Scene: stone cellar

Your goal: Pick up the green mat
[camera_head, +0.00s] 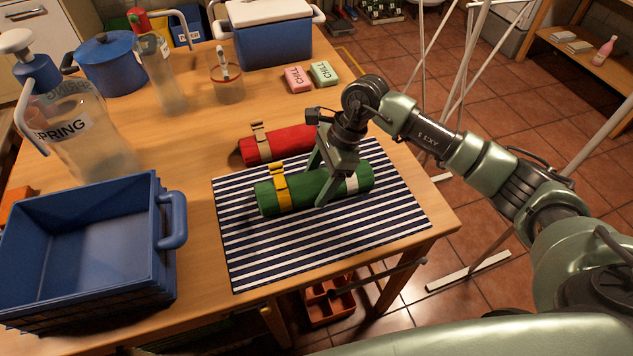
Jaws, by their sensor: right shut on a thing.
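The green mat (314,188) is a rolled cylinder with a yellow buckled strap near its left end and a white band near its right end. It lies on a navy and white striped cloth (250,258) on the wooden table (200,215). My right gripper (324,184) reaches down from above and is shut on the green mat, right of its middle. The mat appears to be on the cloth or only barely above it. The gripper hides part of the mat. My left gripper is not in view.
A red roll (275,145) with a tan strap lies just behind the green mat. A blue crate (85,250) stands at front left, with a large bottle (80,130) behind it. A blue pot (108,65), glass jar (226,80), cooler (272,42) and two small packs (298,79) stand farther back.

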